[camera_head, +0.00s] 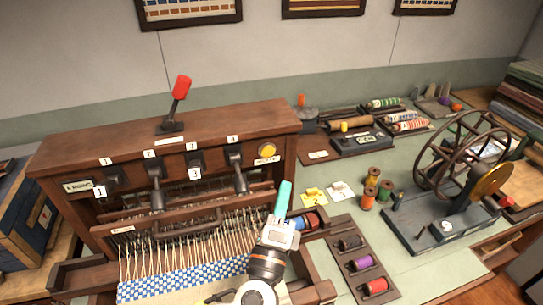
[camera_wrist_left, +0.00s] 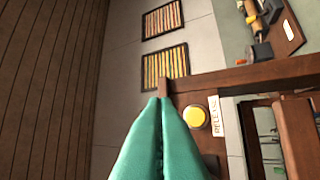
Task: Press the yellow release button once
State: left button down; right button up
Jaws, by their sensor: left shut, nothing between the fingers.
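The yellow release button (camera_head: 268,150) sits on the right end of the wooden loom's front beam (camera_head: 215,135), with a white label under it. In the left wrist view the button (camera_wrist_left: 194,117) is a round yellow disc in a pale ring, beside a label (camera_wrist_left: 216,116) reading RELEASE. My left gripper (camera_head: 285,188) has teal fingers, shut and empty, pointing up just below and right of the button. In the left wrist view its fingertips (camera_wrist_left: 160,100) are left of the button, with a visible gap. My right gripper is not in view.
A red-knobbed lever (camera_head: 180,88) stands on the loom top. Dark numbered levers (camera_head: 238,172) hang from the front beam. A spool tray (camera_head: 362,262) and a spinning wheel (camera_head: 462,165) stand to the right. The wall behind holds framed textiles (camera_head: 190,10).

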pick_arm(q)
send_near(274, 149)
jog(key=shift+w+d+r, duration=1)
jog(key=shift+w+d, duration=0.05)
jog(key=shift+w, duration=0.2)
jog(key=shift+w+a+r, duration=0.1)
jog(key=shift+w+a, duration=0.05)
jog(key=shift+w, duration=0.35)
jog(key=shift+w+a, duration=0.15)
jog(key=shift+w, duration=0.35)
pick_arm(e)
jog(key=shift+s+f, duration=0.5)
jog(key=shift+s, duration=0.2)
pick_arm(q)
jog(key=shift+w+b, duration=0.1)
jog(key=shift+b, duration=0.3)
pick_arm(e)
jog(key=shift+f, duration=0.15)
pick_arm(q)
jog(key=shift+w+a, duration=0.1)
jog(key=shift+w, duration=0.2)
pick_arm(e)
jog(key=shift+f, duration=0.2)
